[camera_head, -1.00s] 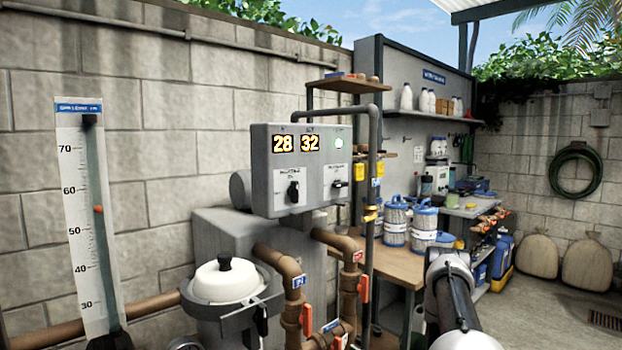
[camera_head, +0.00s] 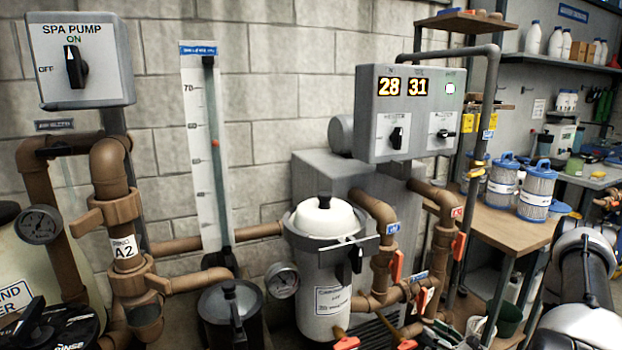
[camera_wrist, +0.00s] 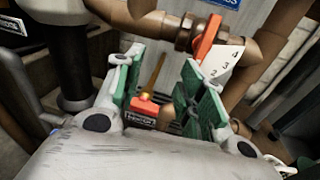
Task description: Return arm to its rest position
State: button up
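My gripper (camera_wrist: 163,80) shows in the wrist view with its two green-padded fingers spread apart. No object is visibly gripped between them. A red labelled handle (camera_wrist: 145,107) with a brass stem appears in the gap, seemingly beyond the fingers; whether they touch it I cannot tell. An orange-red lever (camera_wrist: 206,36) and a white numbered plate (camera_wrist: 222,63) are just past the right finger. My arm (camera_head: 580,265) fills the lower right of the head view. My gripper cannot be made out there.
A white-lidded strainer pot (camera_head: 325,220), brown pipes (camera_head: 375,220) with orange valve levers (camera_head: 397,265), and a grey control box (camera_head: 410,110) stand ahead. A wooden bench (camera_head: 510,225) with blue-topped filter cartridges (camera_head: 537,190) is at right. A spa pump switch box (camera_head: 85,60) is at left.

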jog(key=s+a+r+n+g+y, duration=0.2)
jog(key=s+a+r+n+g, duration=0.1)
jog(key=s+r+n+g, duration=0.55)
jog(key=s+a+r+n+g+y, duration=0.2)
jog(key=s+r+n+g, duration=0.55)
jog(key=s, duration=0.25)
jog(key=s+d+r+n+h, duration=0.25)
jog(key=r+n+h, duration=0.3)
jog(key=r, duration=0.35)
jog(key=s+d+r+n+h, duration=0.25)
jog(key=r+n+h, duration=0.3)
jog(key=r, duration=0.45)
jog(key=s+a+r+n+t+h, duration=0.1)
jog(key=a+r+n+t, duration=0.2)
jog(key=r, duration=0.7)
jog(key=a+t, duration=0.1)
jog(key=t, duration=0.1)
jog(key=shift+a+r+n+t+h, duration=0.2)
jog(key=shift+r+n+t+h, duration=0.1)
jog(key=shift+r+n, duration=0.1)
jog(key=shift+s, duration=0.1)
dwell(2.6)
